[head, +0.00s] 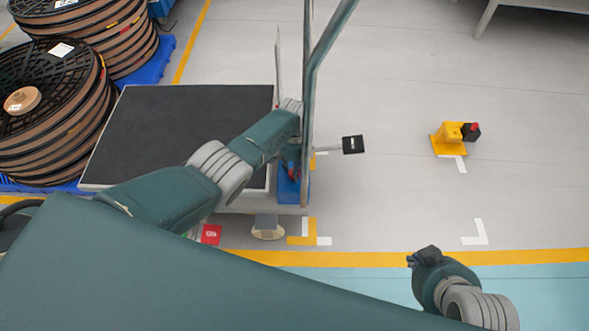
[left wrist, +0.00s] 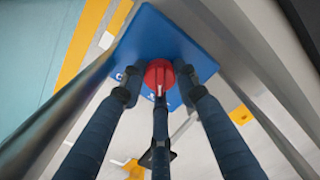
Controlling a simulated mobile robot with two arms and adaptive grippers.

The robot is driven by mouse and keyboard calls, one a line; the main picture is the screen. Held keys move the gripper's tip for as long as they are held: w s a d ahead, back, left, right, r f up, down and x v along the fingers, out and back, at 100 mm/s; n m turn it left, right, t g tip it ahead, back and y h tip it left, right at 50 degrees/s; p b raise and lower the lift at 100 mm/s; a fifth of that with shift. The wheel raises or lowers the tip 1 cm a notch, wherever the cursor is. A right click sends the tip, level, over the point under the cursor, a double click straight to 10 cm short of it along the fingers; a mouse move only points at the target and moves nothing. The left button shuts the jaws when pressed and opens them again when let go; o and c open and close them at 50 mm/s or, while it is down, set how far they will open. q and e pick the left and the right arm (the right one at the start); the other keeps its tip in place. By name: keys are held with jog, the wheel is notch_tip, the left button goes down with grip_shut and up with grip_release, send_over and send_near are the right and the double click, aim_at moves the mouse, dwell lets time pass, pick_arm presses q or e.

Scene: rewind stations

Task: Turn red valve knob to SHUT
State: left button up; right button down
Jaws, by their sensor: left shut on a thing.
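The red valve knob (left wrist: 159,74) sits on a blue plate (left wrist: 155,35) in the left wrist view. A white mark on the knob points toward the picture's bottom. White lettering on the plate is partly hidden by my fingers. My left gripper (left wrist: 158,92) is shut on the knob, with fingers on both sides and one below. In the head view a bit of the red knob (head: 292,173) shows on the blue housing (head: 288,190) by the cart frame; the frame and my arm hide most of it. My right gripper (head: 425,257) is over the floor at lower right, apart from everything.
A cart with a dark top (head: 180,125) and an upright green frame (head: 309,110) stands close around my left arm. Cable reels (head: 50,110) stand at the left. A yellow floor fixture (head: 448,138) stands at right.

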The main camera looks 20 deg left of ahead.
pick_arm(q)
jog(key=shift+s, duration=0.1)
jog(key=o, duration=1.2)
jog(key=shift+c, duration=0.2)
jog(key=shift+r, duration=0.4)
notch_tip(320, 180, up, 11)
